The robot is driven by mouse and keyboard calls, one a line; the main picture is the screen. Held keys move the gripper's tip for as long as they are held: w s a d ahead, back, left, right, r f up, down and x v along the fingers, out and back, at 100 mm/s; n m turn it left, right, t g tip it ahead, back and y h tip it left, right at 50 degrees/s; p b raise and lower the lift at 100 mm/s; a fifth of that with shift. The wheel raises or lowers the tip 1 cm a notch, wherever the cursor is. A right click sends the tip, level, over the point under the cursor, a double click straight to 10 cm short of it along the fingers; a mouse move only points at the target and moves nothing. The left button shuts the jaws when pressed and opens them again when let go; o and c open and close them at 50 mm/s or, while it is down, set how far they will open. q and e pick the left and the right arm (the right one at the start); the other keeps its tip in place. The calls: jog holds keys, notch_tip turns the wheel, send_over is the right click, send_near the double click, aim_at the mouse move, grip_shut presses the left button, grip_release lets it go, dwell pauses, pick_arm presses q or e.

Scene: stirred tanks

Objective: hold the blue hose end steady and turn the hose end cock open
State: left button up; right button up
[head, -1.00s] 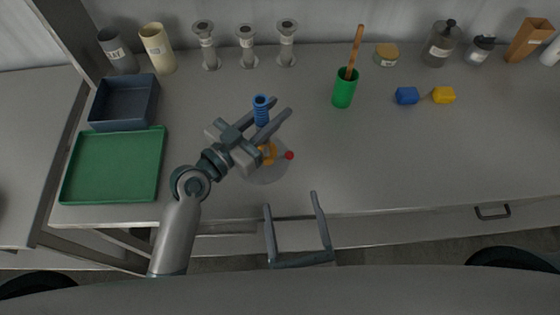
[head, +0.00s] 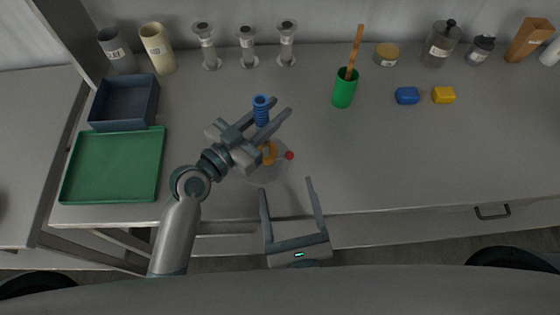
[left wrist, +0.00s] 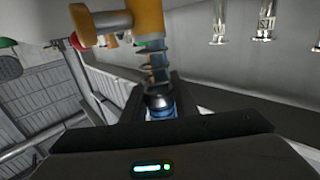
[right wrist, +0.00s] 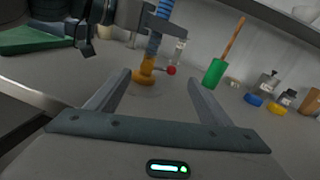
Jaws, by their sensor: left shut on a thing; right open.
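The blue hose end (head: 261,112) stands upright on an orange-yellow cock body (head: 268,154) with a red-knobbed lever (head: 289,155). My left gripper (head: 279,117) is shut on the blue hose part, which also shows between its fingers in the left wrist view (left wrist: 158,109). In the right wrist view, the cock body (right wrist: 146,71) and red knob (right wrist: 171,70) lie ahead of my right gripper (right wrist: 158,80). My right gripper (head: 287,186) is open and empty at the table's front edge, apart from the lever. The cock's lower part is partly hidden by my left gripper.
A green tray (head: 66,187) and dark blue bin (head: 91,118) lie at the left. A green cup (head: 344,93) with a wooden handle stands behind right. The front right of the table is clear.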

aim_at(279, 159)
jog(key=w, duration=0.5)
jog(key=w+a, duration=0.1)
jog(key=w, duration=0.2)
jog(key=c, duration=1)
